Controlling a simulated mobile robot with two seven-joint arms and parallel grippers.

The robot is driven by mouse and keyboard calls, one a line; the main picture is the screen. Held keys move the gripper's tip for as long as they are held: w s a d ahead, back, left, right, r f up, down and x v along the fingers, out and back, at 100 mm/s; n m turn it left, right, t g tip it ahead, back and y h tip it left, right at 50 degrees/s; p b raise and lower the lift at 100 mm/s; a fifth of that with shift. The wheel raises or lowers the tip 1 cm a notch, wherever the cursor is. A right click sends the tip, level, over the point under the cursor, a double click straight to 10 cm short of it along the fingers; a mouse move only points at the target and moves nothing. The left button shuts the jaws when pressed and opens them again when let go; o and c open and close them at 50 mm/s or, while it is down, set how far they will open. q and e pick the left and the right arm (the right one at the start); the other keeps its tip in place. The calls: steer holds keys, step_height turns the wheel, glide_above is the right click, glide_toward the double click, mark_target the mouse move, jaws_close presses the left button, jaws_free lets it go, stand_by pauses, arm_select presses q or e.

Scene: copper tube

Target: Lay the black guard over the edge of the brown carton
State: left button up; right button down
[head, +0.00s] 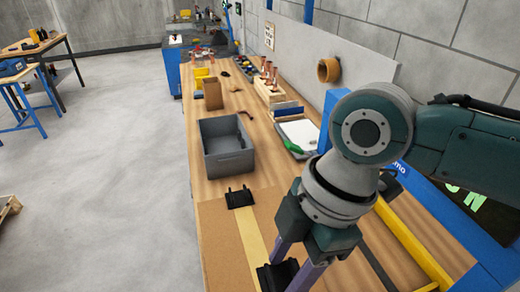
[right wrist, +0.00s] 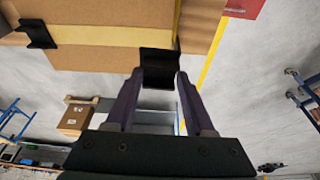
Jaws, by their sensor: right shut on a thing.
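The brown carton (head: 222,235) lies at the near end of the workbench, with a tan tape strip (head: 248,240) along its top. It also shows in the right wrist view (right wrist: 95,57). My right gripper (head: 285,270) is shut on a black guard (head: 272,277), which shows between the fingertips in the right wrist view (right wrist: 157,65). The held guard overlaps the carton's edge near the tape there; I cannot tell whether it touches. A second black guard (head: 240,197) sits at the carton's far edge, and also shows in the right wrist view (right wrist: 38,34). My left gripper is not in view.
A grey bin (head: 227,147) stands just beyond the carton. Farther along the bench are a small brown box (head: 212,93), a white tray (head: 300,135) and a wooden block with copper tubes (head: 268,92). A yellow rail (head: 412,243) runs at the right. Open floor lies left.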

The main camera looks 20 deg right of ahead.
steer(key=shift+s+a+f, duration=0.25)
steer(key=shift+s+a, duration=0.15)
steer(key=shift+f+b, duration=0.6)
steer(key=shift+b, duration=0.1)
step_height(320, 180, down, 7)
steer(key=b, duration=0.7)
steer(key=shift+d+r, duration=0.1)
steer(key=shift+r, duration=0.05)
steer(key=shift+w+f+b, duration=0.2)
steer(key=shift+f+b, duration=0.1)
steer(key=shift+w, duration=0.15)
steer(key=shift+c, duration=0.9)
jaws_free()
steer(key=shift+f, duration=0.1)
